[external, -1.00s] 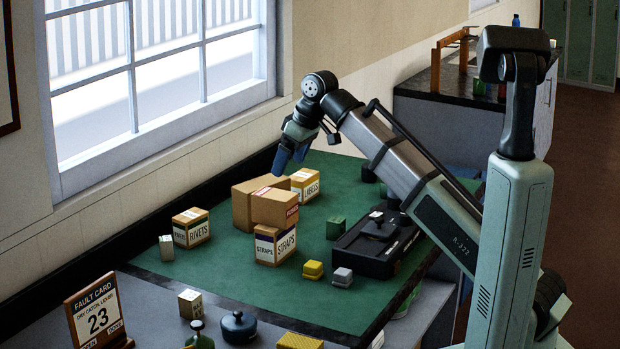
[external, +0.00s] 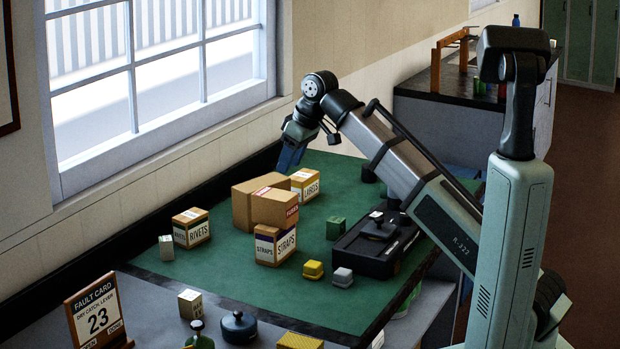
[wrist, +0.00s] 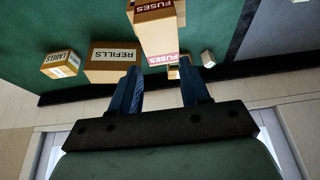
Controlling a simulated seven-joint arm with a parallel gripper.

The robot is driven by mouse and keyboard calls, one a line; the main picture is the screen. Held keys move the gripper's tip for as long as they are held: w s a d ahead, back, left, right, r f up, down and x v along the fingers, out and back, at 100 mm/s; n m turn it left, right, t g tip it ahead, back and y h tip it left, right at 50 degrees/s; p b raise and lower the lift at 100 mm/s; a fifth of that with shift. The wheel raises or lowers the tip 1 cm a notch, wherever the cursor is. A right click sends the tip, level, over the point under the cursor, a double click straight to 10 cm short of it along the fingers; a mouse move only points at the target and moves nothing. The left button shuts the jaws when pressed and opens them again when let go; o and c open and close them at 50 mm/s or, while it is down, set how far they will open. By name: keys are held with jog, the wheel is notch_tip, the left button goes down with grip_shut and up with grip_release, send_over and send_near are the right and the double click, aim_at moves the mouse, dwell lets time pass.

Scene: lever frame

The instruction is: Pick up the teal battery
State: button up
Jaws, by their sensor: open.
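I cannot make out a teal battery for certain in either view. A small green block (external: 336,228) stands on the green mat left of the black case; I cannot tell whether it is the battery. My gripper (external: 288,166) has blue fingers and hangs above the far end of the mat, near the window wall and behind the stacked boxes. In the wrist view the fingers of my gripper (wrist: 160,72) are apart with nothing held between them. The FUSES box (wrist: 156,32) shows beyond them. The boxes may hide part of the mat.
A FUSES box (external: 275,206) sits on a STRAPS box (external: 275,245), beside a large brown box (external: 242,207). A LABELS box (external: 306,184) and a RIVETS box (external: 191,228) stand nearby. Yellow (external: 313,270) and grey (external: 342,277) blocks lie by the black case (external: 370,254).

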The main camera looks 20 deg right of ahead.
jog(key=w+d+f+m+h, duration=0.1)
jog(key=w+d+f+m, duration=0.3)
jog(key=d, duration=1.1)
jog(key=w+d+f+g+h, duration=0.1)
jog(key=w+d, duration=0.5)
jog(key=d, duration=0.9)
jog(key=w+d+f+m+h, duration=0.1)
jog(key=w+d+f+m, duration=0.3)
jog(key=d, duration=1.1)
jog(key=shift+s+d+f+n+g, duration=0.15)
jog(key=shift+s+f+n+g, duration=0.2)
jog(key=shift+f+n, duration=1.65)
jog(key=shift+s+d+f+n+g, duration=0.1)
jog(key=shift+s+f+n+g, duration=0.25)
jog(key=shift+f+n, duration=1.6)
jog(key=shift+s+d+f+n+g, duration=0.15)
jog(key=shift+s+f+n+g, duration=0.2)
jog(key=shift+f+n, duration=1.65)
jog(key=shift+w+f+m, duration=0.1)
jog(key=shift+f+m, duration=0.5)
jog(key=shift+m, duration=0.05)
jog(key=shift+c, duration=0.4)
grip_shut()
